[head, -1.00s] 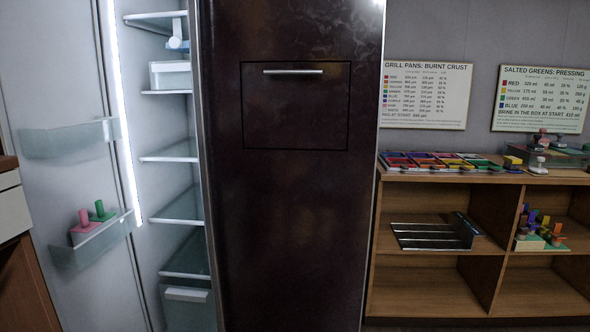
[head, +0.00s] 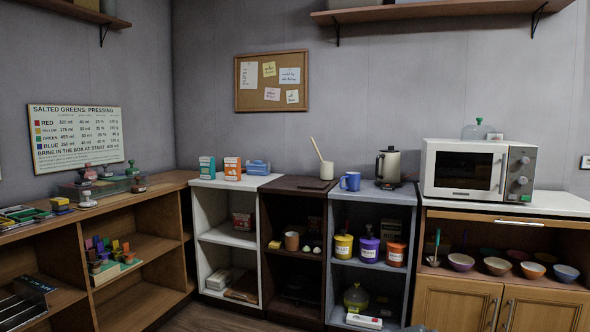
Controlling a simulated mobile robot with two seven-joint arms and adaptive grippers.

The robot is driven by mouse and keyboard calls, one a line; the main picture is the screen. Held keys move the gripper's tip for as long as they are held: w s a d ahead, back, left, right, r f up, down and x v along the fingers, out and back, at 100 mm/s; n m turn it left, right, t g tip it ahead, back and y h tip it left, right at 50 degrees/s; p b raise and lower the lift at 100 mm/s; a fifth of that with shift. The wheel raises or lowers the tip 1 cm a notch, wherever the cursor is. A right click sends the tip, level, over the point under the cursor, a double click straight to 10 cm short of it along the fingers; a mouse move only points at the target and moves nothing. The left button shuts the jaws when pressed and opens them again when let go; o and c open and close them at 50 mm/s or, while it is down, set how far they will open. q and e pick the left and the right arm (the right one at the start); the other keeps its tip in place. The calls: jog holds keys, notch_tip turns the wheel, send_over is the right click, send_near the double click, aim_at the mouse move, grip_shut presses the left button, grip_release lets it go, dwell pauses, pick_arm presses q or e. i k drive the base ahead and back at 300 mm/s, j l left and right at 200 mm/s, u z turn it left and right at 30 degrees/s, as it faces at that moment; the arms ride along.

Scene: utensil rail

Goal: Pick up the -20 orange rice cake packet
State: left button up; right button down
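An orange-and-white packet (head: 232,169) stands upright on top of the white shelf unit, near the wall in the head view. Its lettering is too small to read, so I cannot tell if it says -20 or rice cake. A teal-and-white packet (head: 207,168) stands just left of it, and a blue object (head: 258,168) sits to its right. A red-and-white packet (head: 243,221) is on a shelf inside the white unit. Neither of my grippers is in view.
A wooden shelf unit (head: 150,247) stands at left. A dark unit (head: 292,183) with a board, and a grey-blue unit (head: 371,197) with a blue mug (head: 350,181) and kettle (head: 388,165), stand right of the white one. A microwave (head: 478,172) is at far right.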

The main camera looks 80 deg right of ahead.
aim_at(231, 165)
jog(key=k+l+z, duration=0.1)
jog(key=z, duration=1.55)
jog(key=j+z, duration=0.45)
jog(key=i+j+z, duration=0.15)
jog(key=i, duration=0.3)
jog(key=i+j+z, duration=0.2)
jog(key=i, duration=0.25)
